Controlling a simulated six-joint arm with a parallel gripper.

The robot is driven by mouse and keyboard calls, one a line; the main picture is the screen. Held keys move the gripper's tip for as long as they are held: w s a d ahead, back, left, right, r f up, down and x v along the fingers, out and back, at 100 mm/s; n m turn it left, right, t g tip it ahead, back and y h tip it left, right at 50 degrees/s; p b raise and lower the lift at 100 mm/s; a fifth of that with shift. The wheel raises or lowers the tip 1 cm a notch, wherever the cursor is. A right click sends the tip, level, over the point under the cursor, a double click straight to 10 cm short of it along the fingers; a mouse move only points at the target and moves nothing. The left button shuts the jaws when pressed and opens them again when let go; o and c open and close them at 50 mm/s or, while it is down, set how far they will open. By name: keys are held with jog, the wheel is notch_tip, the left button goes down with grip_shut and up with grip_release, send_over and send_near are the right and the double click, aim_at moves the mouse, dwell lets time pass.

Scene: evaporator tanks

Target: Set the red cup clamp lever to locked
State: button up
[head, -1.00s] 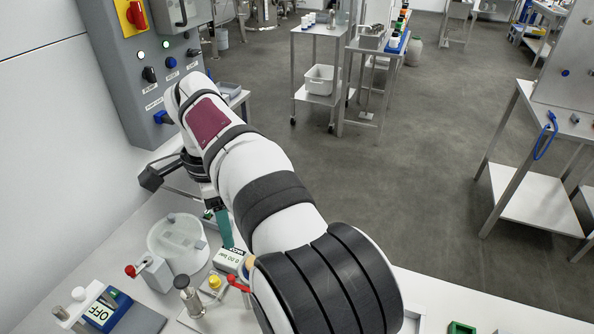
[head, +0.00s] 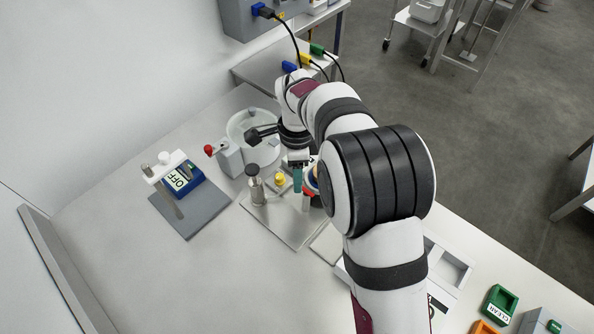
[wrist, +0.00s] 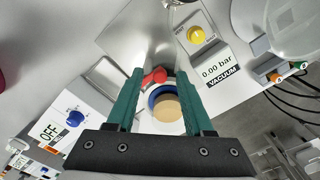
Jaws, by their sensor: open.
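The red cup clamp lever (wrist: 155,76) shows in the wrist view at the rim of a round cup (wrist: 167,107) with a blue ring and a tan disc. The lever lies between the fingertips of my gripper (wrist: 159,80). My gripper is open, with green fingers on either side of the lever and cup; whether a finger touches the lever I cannot tell. In the head view my gripper (head: 298,180) points down at the metal plate, and my arm hides most of the cup. A little red (head: 308,193) shows beside the finger.
A yellow knob (wrist: 196,34) and a vacuum display reading 0.00 bar (wrist: 217,72) are near the cup. A metal cylinder (head: 256,187), a red-knobbed block (head: 229,157), a clear round vessel (head: 250,124) and a stand with an OFF display (head: 182,178) are to the left.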

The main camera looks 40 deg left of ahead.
grip_shut()
dwell(0.4)
jog(key=shift+s+d+r+n, duration=0.1)
jog(key=shift+s+d+n, duration=0.4)
jog(key=shift+n, duration=2.5)
jog(key=shift+s+d+f+n, duration=0.1)
jog(key=shift+s+d+n, duration=0.4)
jog(key=shift+n, duration=2.5)
jog(key=shift+s+d+r+n, duration=0.1)
jog(key=shift+s+d+n, duration=0.4)
jog(key=shift+n, duration=2.5)
